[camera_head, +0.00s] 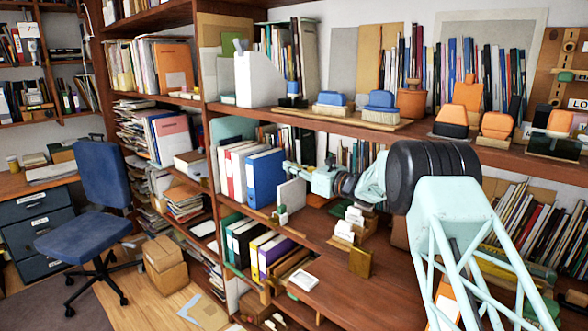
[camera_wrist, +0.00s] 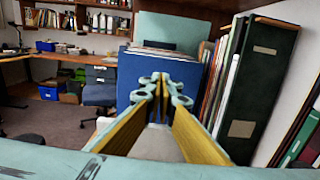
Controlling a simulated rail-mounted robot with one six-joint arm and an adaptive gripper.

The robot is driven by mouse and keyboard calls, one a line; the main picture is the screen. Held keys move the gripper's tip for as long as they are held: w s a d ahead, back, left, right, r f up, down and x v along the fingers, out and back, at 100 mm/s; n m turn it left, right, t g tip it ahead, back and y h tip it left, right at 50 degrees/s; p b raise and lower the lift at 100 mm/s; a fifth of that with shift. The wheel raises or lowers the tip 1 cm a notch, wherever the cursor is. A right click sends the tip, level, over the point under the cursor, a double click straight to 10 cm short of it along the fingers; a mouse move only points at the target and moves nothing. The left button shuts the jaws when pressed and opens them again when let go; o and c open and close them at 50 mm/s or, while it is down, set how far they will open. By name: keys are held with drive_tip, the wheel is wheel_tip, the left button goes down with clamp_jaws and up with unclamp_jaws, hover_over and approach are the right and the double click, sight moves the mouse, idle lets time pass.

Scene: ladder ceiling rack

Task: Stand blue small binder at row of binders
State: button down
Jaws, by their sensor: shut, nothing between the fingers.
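A blue binder (camera_head: 265,180) stands upright on the middle shelf, at the right end of a row of white and red binders (camera_head: 236,172). My gripper (camera_head: 290,168) is just right of the blue binder, near its upper half. In the wrist view my gripper (camera_wrist: 163,82) has its yellow-padded fingers converging at the tips, with nothing held. A large blue face (camera_wrist: 140,75), seemingly the blue binder, is straight beyond the fingertips and partly hidden by them. I cannot tell whether the fingertips touch it.
A pale upright panel (camera_head: 291,195) stands below my gripper, right of the blue binder. More binders (camera_head: 248,245) fill the shelf below. White boxes (camera_head: 350,222) stand farther right. The upper shelf board (camera_head: 330,124) runs above my arm. Dark and pale folders lean right in the wrist view (camera_wrist: 255,85).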

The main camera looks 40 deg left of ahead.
drive_tip(key=shift+d, duration=1.3)
drive_tip(key=shift+w+d, duration=0.1)
